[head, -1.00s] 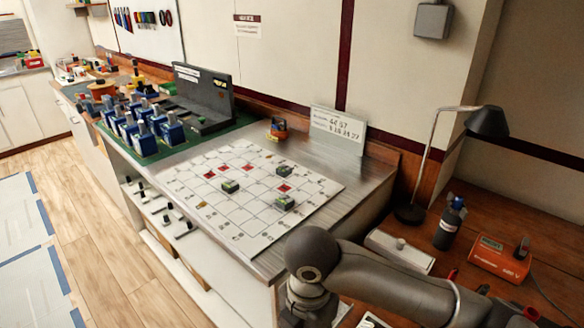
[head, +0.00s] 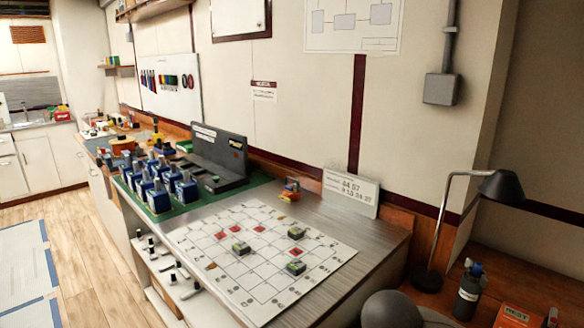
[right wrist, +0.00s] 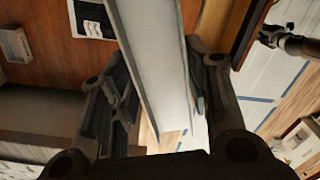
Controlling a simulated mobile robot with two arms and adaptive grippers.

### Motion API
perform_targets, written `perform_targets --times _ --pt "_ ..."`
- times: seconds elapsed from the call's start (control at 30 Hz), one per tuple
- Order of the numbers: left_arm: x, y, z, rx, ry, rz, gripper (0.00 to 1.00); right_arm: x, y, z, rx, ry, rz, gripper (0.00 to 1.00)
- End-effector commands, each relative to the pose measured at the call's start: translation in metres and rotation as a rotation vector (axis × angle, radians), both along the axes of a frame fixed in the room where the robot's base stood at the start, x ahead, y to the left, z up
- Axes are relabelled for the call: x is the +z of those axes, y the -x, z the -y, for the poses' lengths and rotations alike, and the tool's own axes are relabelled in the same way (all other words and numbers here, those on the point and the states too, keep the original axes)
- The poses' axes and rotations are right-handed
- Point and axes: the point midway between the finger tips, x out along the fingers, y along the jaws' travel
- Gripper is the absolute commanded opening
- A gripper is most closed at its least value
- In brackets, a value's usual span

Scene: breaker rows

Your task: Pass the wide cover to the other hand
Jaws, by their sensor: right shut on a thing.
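My right gripper (right wrist: 158,105) shows in the right wrist view, with dark fingers on both sides of a long pale grey panel. The panel, seemingly the wide cover (right wrist: 155,50), runs from the top edge down between the fingers. The gripper is shut on it, and its lower end points toward the gripper's base. A dark jointed part (right wrist: 272,38) at the upper right looks like my left gripper, apart from the cover; its finger opening is too small to tell. In the head view neither gripper nor the cover shows clearly.
In the head view, a gridded board (head: 265,285) with green blocks lies on the metal bench. Blue breakers (head: 160,180) stand behind it on a green mat. A lamp (head: 500,187) and dark bottle (head: 468,290) stand at the right. Open floor (head: 85,255) lies left.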

Motion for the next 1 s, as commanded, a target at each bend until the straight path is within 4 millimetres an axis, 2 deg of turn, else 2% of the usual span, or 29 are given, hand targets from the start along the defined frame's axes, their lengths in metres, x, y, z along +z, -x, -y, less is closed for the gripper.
perform_targets --times 0.6,0.8,1.0 --pt "0.0 0.0 0.0 0.0 0.0 0.001 0.31 0.014 0.011 0.054 -0.859 0.011 0.0 0.2" --pt "0.0 -0.001 0.0 -0.001 0.0 0.001 0.31 0.018 0.014 0.065 -1.053 0.012 0.001 0.2" --pt "0.0 -0.001 0.0 -0.001 0.0 0.001 0.31 0.019 0.016 0.069 -1.131 0.013 0.001 0.2"
